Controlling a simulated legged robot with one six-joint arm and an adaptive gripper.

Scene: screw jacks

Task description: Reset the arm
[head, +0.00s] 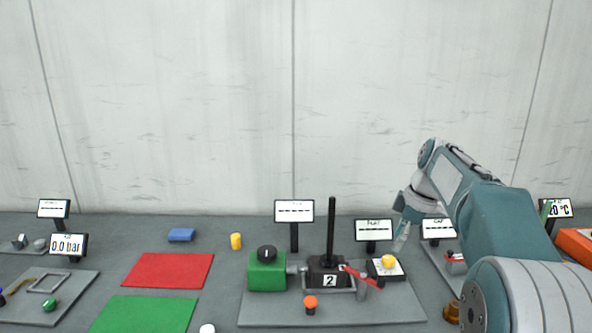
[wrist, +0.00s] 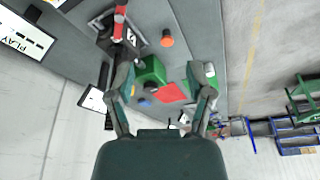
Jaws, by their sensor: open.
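My arm reaches up from the lower right of the head view, and my gripper (head: 404,222) hangs at its end above the back right of the bench. In the wrist view my gripper (wrist: 166,88) has its two fingers spread apart with nothing between them. Beyond the fingers, the wrist view shows a green block (wrist: 150,74) and an orange button (wrist: 167,39), both apart from the gripper. In the head view the green block (head: 267,272) with a black knob sits left of the black jack unit (head: 327,270) marked 2.
A grey plate (head: 400,306) carries the jack unit, an orange button (head: 310,303) and a yellow button (head: 388,261). Display signs (head: 294,212) stand behind. A red mat (head: 168,270), green mat (head: 143,313), blue block (head: 181,235) and yellow cylinder (head: 236,241) lie left. An orange box (head: 576,243) is far right.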

